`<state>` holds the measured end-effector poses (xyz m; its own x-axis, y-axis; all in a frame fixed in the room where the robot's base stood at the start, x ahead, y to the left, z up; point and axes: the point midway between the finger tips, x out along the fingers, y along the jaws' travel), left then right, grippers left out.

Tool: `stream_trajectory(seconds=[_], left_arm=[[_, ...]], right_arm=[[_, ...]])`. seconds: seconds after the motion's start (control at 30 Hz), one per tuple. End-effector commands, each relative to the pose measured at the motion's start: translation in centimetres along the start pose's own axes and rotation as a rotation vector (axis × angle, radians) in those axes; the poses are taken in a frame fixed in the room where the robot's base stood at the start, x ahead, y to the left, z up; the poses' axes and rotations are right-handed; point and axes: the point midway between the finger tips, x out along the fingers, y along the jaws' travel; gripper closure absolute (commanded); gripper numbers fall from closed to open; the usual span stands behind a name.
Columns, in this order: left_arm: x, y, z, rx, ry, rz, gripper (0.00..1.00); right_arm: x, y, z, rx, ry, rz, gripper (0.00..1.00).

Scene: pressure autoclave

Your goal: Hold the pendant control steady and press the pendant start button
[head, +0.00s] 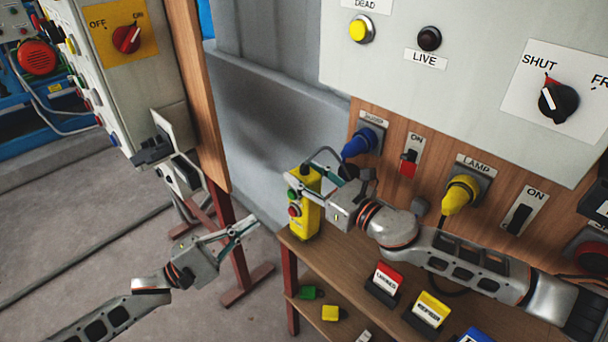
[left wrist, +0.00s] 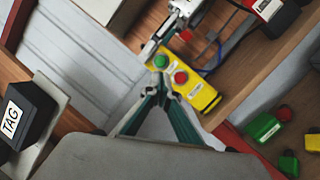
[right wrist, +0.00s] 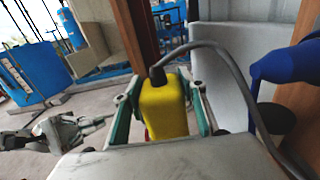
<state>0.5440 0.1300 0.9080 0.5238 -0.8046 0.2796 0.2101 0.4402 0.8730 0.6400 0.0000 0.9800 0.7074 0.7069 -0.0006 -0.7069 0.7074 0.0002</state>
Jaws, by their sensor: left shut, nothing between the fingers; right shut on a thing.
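The yellow pendant control (head: 305,218) hangs above the left end of the wooden shelf, with a green button (head: 292,194) above a red button (head: 294,211) on its face. My right gripper (head: 305,182) is shut on its upper part. In the right wrist view the pendant (right wrist: 165,108) sits between the fingers, its grey cable leaving the top. My left gripper (head: 255,222) is shut and empty, to the left of the pendant and apart from it in the head view. In the left wrist view its fingertips (left wrist: 160,88) point at the pendant's button face, near the green button (left wrist: 161,62).
A wooden shelf (head: 345,262) holds red, yellow and blue tags. Green and yellow blocks (head: 330,313) lie lower. Blue (head: 360,143) and yellow plugs (head: 458,195) sit in the panel at right. A wooden post (head: 200,90) and grey cabinet stand left. Open floor lies below left.

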Motion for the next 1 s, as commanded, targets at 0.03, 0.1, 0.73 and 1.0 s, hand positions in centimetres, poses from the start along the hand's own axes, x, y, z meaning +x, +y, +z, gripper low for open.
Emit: stream_trajectory(seconds=[0.03, 0.1, 0.73, 1.0], left_arm=[[0.1, 0.0, 0.2, -0.008, 0.001, 0.007, 1.00], [0.4, 0.0, 0.6, -0.037, 0.003, 0.031, 1.00], [1.4, 2.4, 4.9, -1.005, 0.242, 0.781, 1.00], [0.0, 1.7, 4.5, -1.210, 0.301, 0.927, 1.00]], right_arm=[[0.0, 0.0, 0.0, 0.001, 0.000, 0.000, 0.92], [0.0, 0.0, 0.0, 0.001, 0.000, 0.000, 0.92], [0.0, 0.0, 0.0, 0.001, 0.001, 0.000, 0.92], [0.0, 0.0, 0.0, 0.001, 0.000, 0.000, 0.92]])
